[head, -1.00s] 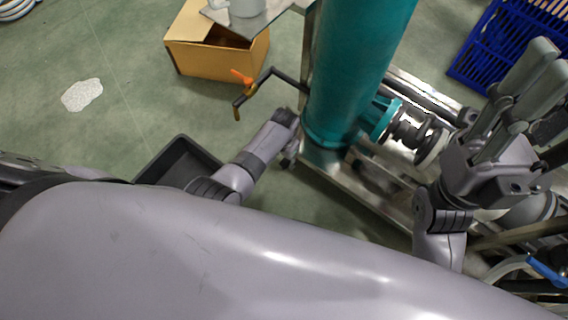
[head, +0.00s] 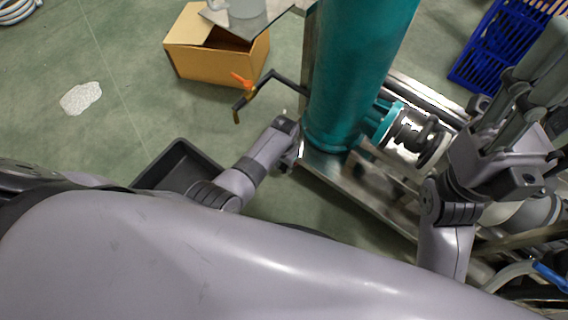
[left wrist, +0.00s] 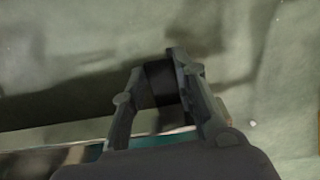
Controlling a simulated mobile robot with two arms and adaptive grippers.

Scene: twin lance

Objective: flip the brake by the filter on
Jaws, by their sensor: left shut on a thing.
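The filter, a tall teal cylinder (head: 360,70), stands on a metal frame in the head view. My left gripper (head: 291,156) is low beside the frame's corner near the filter's foot, mostly hidden by my own wrist. In the left wrist view its two fingers (left wrist: 172,85) are closed around a small dark part (left wrist: 161,84). I cannot tell for sure that this part is the brake. A teal and metal strip runs along the bottom of that view. My right gripper (head: 530,90) is raised at the right edge, and its finger gap is unclear.
A cardboard box (head: 215,65) and a dark tray (head: 178,168) stand on the green floor. A crank with an orange part (head: 242,80) juts out left of the filter. A blue crate (head: 500,45) is at the upper right. Open floor lies to the left.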

